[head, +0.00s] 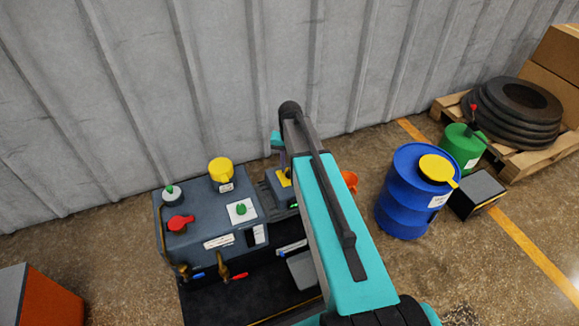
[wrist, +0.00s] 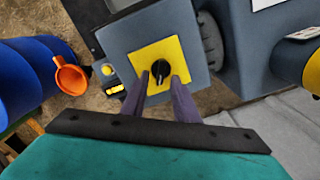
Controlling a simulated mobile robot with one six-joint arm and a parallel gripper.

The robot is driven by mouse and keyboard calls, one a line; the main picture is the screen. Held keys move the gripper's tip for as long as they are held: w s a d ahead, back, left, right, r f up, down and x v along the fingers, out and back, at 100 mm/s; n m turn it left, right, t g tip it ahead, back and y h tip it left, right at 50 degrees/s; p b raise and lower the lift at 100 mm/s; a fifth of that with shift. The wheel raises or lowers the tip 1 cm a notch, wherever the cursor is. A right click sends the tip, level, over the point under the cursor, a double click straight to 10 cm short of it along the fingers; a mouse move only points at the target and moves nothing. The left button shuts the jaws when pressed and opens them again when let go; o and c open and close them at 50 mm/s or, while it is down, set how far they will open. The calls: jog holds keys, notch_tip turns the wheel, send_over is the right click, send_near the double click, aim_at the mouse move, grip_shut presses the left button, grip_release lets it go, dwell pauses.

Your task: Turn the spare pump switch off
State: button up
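A black rotary knob (wrist: 160,69) sits on a square yellow plate (wrist: 178,52) on a grey box, in the middle of the wrist view. No label naming it as the spare pump switch is readable. My gripper (wrist: 160,78) points at the knob with its two dark fingers apart, one on each side. I cannot tell whether the fingertips touch the knob. In the head view the yellow plate (head: 284,177) shows beside my arm; the knob and the fingertips are too small or hidden there.
A grey machine (head: 205,212) with a red handle (head: 180,223), a yellow cap (head: 220,168) and a green knob (head: 241,209) stands left of the box. A blue drum (head: 405,205) stands to the right. An orange funnel (wrist: 70,77) is by the drum. A corrugated wall (head: 200,80) is behind.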

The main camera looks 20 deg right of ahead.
grip_shut()
jog(key=shift+a, duration=0.15)
